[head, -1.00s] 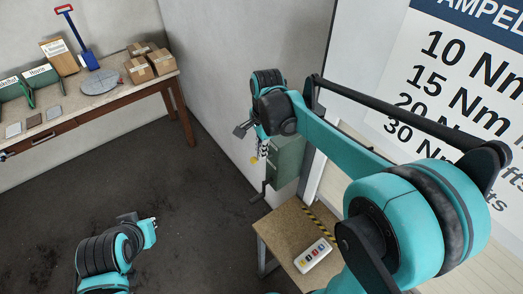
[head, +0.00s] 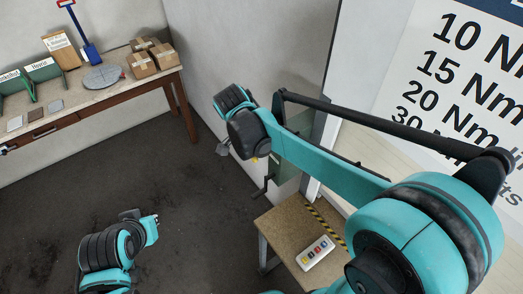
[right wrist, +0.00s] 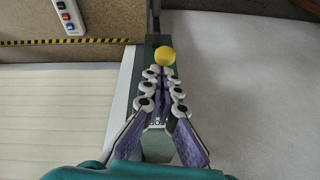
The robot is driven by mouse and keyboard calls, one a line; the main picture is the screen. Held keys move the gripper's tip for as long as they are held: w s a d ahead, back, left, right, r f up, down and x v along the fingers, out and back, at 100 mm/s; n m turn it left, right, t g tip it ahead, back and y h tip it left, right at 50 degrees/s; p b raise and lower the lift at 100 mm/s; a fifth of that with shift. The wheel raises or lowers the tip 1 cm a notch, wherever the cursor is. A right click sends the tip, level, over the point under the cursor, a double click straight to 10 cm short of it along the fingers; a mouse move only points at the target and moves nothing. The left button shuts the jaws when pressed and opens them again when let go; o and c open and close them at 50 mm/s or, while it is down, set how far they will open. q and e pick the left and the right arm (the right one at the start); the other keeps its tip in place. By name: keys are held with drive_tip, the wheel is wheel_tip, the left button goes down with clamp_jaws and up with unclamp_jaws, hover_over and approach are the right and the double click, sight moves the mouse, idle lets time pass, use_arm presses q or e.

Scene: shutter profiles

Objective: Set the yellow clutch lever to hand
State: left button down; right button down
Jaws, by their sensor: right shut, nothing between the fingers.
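The yellow clutch lever shows its round yellow knob (right wrist: 166,56) in the right wrist view, at the top of a dark green housing (right wrist: 157,148). My right gripper (right wrist: 170,74) is shut and empty, its fingertips right below the knob in that picture. I cannot tell whether they touch it. In the head view, a small yellow bit (head: 254,160) shows below my right wrist, in front of the green housing (head: 288,165); my arm hides most of it and the right gripper. Of my left arm, only links show at the lower left; its fingers are not seen.
A small table (head: 285,225) with a button box (head: 315,252) and yellow-black edge tape stands beside the housing. A pale slatted surface (right wrist: 60,110) lies left in the wrist view. A workbench (head: 90,105) with boxes stands far left. The floor between is clear.

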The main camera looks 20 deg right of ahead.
drive_tip(key=f+h+b, duration=0.1)
drive_tip(key=a+f+t+h+b, duration=0.1)
drive_tip(key=h+b, duration=0.1)
drive_tip(key=shift+s+f, duration=0.15)
drive_tip(key=shift+f, duration=0.2)
drive_tip(key=shift+d+r, duration=0.1)
drive_tip(key=shift+r, duration=0.2)
drive_tip(key=shift+r+p, duration=0.65)
drive_tip(key=shift+r, duration=0.05)
